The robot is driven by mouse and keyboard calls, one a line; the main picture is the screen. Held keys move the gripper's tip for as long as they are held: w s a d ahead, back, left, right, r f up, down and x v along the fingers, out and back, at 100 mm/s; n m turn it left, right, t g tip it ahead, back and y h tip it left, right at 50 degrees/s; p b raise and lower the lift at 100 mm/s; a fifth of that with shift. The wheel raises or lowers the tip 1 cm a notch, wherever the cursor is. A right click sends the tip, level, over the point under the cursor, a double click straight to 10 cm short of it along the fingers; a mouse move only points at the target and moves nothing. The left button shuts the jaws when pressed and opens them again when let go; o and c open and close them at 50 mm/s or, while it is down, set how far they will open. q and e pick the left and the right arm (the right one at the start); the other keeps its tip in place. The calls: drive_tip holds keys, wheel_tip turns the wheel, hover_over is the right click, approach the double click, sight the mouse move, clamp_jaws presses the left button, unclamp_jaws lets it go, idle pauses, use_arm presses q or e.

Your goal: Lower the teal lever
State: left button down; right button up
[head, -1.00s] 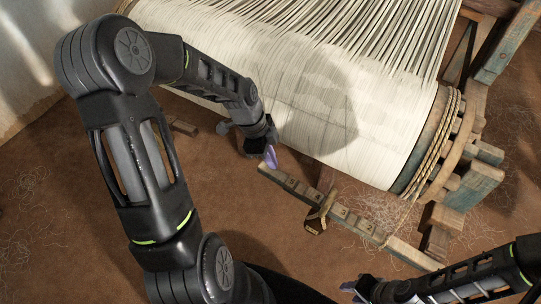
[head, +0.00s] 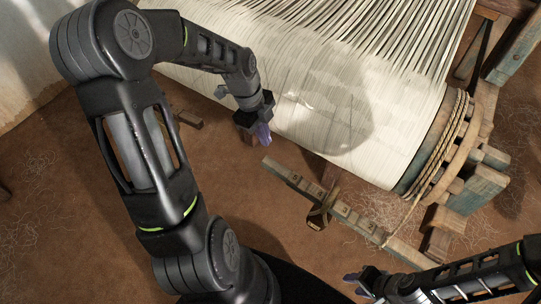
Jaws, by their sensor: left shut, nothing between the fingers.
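A long notched wooden lever bar (head: 345,213) runs diagonally below the cloth roll, worn brown-grey with little teal showing. A curved wooden bracket (head: 321,211) sits around its middle, and a rope reaches it near its right part. My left gripper (head: 263,135) is shut and empty, fingertips pointing down, just above the bar's left end in the picture and apart from it. My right gripper (head: 354,283) is low at the bottom, below the bar; its two purple fingertips look apart, with nothing between them.
The wide cloth roll (head: 330,95) with white warp threads fills the upper middle. Its roped wooden wheel end (head: 455,140) and teal-worn blocks (head: 478,190) stand at the right. A small wooden piece (head: 188,118) lies behind my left arm. Brown floor with loose threads is open at left.

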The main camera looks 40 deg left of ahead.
use_arm(q)
drive_tip(key=p, duration=0.1)
approach(273, 164)
drive_tip(key=x, duration=0.5)
drive_tip(key=shift+s+d+f, duration=0.15)
drive_tip(key=shift+d+f, duration=0.05)
drive_tip(key=shift+d, duration=0.05)
drive_tip(key=shift+f, duration=0.4)
drive_tip(key=shift+a, duration=0.1)
drive_tip(key=shift+f, duration=0.1)
